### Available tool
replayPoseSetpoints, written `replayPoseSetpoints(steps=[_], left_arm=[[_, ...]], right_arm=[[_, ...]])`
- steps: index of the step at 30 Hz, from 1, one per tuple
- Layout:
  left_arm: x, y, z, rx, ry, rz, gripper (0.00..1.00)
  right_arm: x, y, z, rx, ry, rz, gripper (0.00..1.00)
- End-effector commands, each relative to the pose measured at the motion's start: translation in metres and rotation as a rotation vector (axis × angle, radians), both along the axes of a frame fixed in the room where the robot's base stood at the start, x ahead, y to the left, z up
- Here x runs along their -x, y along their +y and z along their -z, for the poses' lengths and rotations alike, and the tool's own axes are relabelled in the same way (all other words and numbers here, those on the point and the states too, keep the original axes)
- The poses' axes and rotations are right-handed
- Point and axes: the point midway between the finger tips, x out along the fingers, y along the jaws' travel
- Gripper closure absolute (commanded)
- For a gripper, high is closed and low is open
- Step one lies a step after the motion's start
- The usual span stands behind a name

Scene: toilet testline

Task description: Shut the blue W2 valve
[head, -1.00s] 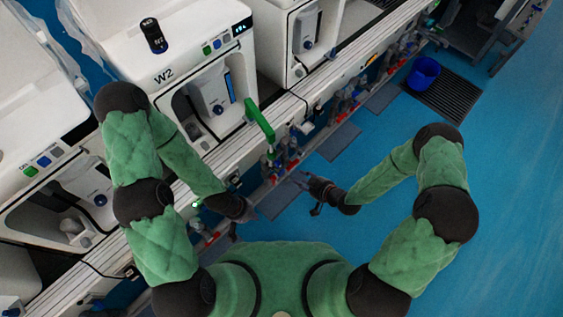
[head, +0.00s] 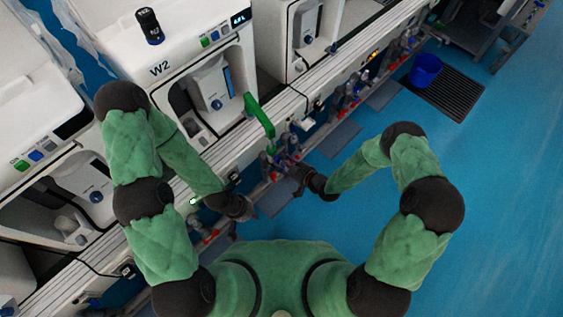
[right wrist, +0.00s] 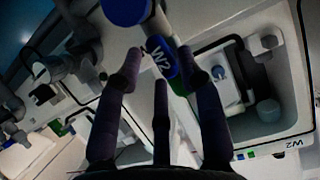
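The blue W2 valve handle (right wrist: 161,63) is at the top centre of the right wrist view, with a white W2 label on it. My right gripper (right wrist: 160,72) is open, with its fingers spread on either side of the handle. I cannot tell whether they touch it. In the head view my right gripper (head: 295,178) is beside the pipes and valves under the bench edge, and the handle is too small to make out there. My left gripper (head: 246,210) is low beside the bench front, and its fingers are not clear.
The white W2 machine (head: 180,62) stands on the bench behind the valves. A green bar (head: 259,115) sticks out at its front. Other pipes and valves (head: 350,92) line the bench front. A blue bucket (head: 425,70) stands on the floor. The blue floor (head: 490,190) at right is clear.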

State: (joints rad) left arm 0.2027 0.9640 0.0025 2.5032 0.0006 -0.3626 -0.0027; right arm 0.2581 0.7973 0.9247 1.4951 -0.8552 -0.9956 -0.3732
Motion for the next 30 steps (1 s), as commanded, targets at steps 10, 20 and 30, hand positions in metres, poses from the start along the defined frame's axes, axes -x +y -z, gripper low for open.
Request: replayPoseSetpoints(steps=[10, 20, 30], left_arm=[[0.0, 0.0, 0.0052, 0.0, 0.0, 0.0, 1.0], [-0.0001, 0.0, 0.005, 0.0, 0.0, 0.0, 1.0], [-0.0001, 0.0, 0.0051, 0.0, 0.0, 0.0, 1.0]], right_arm=[[-0.0096, 0.0095, 0.0052, 0.0, 0.0, 0.001, 0.62], [-0.0095, 0.0092, 0.0049, 0.0, 0.0, 0.001, 1.0], [-0.0098, 0.0088, 0.005, -0.025, 0.024, 0.0, 1.0]])
